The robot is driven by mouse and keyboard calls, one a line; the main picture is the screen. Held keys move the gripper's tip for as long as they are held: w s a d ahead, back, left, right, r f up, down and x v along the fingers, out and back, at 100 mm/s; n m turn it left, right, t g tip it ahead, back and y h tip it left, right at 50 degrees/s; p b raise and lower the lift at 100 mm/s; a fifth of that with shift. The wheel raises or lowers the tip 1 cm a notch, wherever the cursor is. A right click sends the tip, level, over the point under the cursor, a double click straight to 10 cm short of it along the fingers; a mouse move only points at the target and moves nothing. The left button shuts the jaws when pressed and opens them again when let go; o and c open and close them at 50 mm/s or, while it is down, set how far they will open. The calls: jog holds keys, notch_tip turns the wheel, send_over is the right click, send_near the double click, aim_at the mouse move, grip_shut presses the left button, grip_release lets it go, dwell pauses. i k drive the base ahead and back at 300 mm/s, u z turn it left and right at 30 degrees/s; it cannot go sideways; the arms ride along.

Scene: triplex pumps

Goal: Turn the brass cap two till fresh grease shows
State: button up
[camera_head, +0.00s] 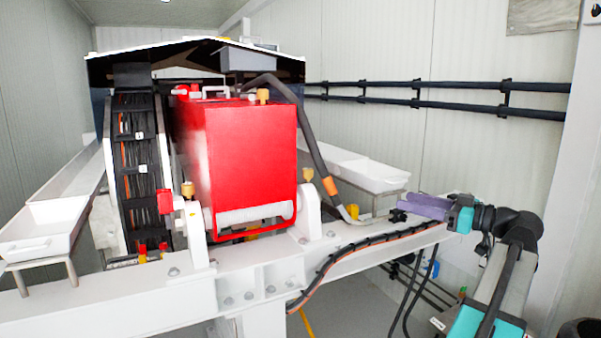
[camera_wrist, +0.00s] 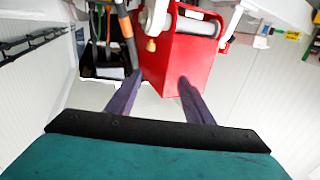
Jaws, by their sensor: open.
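I cannot tell which is cap two, and no grease can be made out. My gripper (camera_head: 408,206) is at the right, over the white beam, apart from the caps. In the wrist view my gripper (camera_wrist: 160,76) is open and empty, its purple fingers spread. A brass cap (camera_wrist: 151,45) shows beyond the fingers there.
The red housing (camera_head: 235,160) stands mid-view on the white beam (camera_head: 130,308). A dark hose (camera_head: 308,135) curves down its right side. White trays stand left (camera_head: 45,228) and right (camera_head: 360,170). Black pipes (camera_head: 440,86) run along the wall. A cable (camera_head: 345,255) lies along the beam.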

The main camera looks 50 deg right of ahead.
aim_at(307, 173)
jog(key=i, duration=0.85)
